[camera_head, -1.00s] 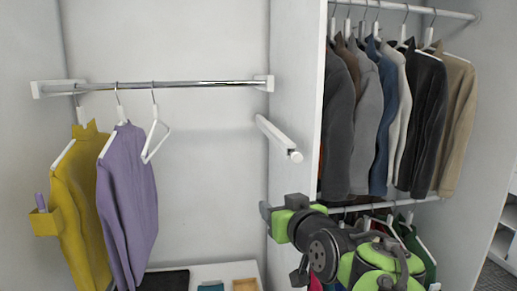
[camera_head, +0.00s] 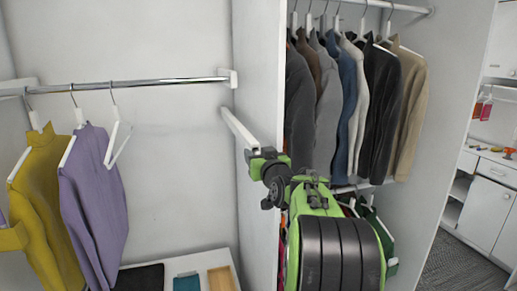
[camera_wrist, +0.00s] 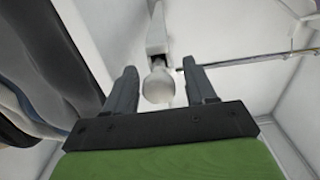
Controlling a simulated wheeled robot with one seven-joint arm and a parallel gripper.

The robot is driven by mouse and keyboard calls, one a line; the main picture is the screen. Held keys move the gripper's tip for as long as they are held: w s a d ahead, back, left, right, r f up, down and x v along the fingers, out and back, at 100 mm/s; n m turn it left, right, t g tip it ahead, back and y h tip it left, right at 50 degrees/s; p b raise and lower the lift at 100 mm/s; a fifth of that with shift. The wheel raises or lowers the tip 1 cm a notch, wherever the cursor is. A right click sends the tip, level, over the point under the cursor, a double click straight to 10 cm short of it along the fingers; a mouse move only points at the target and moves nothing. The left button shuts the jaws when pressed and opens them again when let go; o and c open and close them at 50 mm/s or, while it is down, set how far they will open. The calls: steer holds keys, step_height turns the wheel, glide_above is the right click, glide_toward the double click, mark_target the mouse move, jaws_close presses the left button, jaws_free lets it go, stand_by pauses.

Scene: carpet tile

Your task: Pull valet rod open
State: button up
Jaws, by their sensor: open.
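The white valet rod (camera_head: 238,127) sticks out from the upright white panel beside the hanging rail in the head view. My gripper (camera_head: 250,156) is at its front end and hides the tip there. In the wrist view the rod's rounded white end knob (camera_wrist: 158,88) sits between the two dark fingers of my gripper (camera_wrist: 162,88). The fingers are open, with a gap on either side of the knob. The white rod housing (camera_wrist: 157,30) shows behind the knob.
A chrome rail (camera_head: 150,82) at left holds a yellow garment (camera_head: 45,200), a purple sweater (camera_head: 95,195) and an empty white hanger (camera_head: 117,140). A white divider panel (camera_head: 262,70) stands close to my arm. Several jackets (camera_head: 385,110) hang right of it.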

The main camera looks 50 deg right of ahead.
steer(key=shift+w+d, duration=0.15)
steer(key=shift+w, duration=0.1)
steer(key=shift+s, duration=0.1)
steer(key=shift+c, duration=0.4)
jaws_close()
steer(key=shift+f, duration=0.15)
